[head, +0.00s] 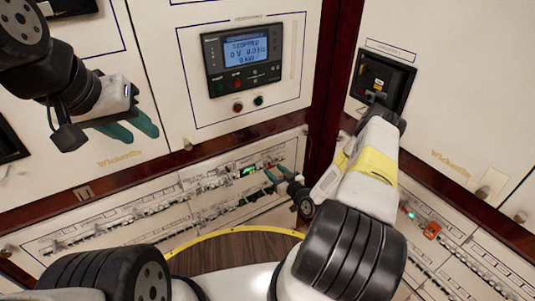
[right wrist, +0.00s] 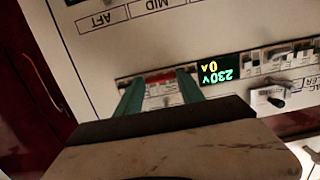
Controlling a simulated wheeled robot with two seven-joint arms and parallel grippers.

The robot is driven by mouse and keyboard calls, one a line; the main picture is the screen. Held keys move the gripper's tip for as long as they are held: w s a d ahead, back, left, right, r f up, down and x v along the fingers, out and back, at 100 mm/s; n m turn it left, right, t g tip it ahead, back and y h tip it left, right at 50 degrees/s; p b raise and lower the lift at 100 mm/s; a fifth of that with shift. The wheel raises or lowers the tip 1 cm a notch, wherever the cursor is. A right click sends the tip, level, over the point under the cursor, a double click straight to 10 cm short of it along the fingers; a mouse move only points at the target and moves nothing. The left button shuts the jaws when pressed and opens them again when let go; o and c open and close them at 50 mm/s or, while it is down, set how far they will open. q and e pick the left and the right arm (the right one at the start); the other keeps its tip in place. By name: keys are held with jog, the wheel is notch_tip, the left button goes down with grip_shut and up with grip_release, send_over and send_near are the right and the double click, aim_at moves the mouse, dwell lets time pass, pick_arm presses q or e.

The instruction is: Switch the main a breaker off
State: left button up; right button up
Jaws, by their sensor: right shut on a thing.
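A breaker with a red strip (right wrist: 160,77) is in the lower breaker panel, beside a green display reading 230V and 0A. In the right wrist view it lies between the two green fingers of my right gripper (right wrist: 160,88). The breaker's name and lever position are not readable. My left gripper (head: 146,136) is empty, with its fingers apart, in front of the upper left cabinet.
The breaker panel (head: 60,229) has several rows of switches. A meter with a lit screen (head: 245,50) is above it. A black rotary switch (head: 381,82) is on the right cabinet. A black knob (right wrist: 275,98) is close to my right gripper. Another breaker panel is at lower right.

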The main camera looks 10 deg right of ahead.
jog(key=shift+w+f+t, duration=0.1)
jog(key=shift+f+t, duration=0.05)
jog(key=shift+t, duration=0.35)
jog(key=o, duration=1.4)
jog(key=shift+c, duration=0.2)
jog(key=v, duration=0.7)
jog(key=shift+s+d, duration=0.25)
jog(key=shift+s, duration=0.1)
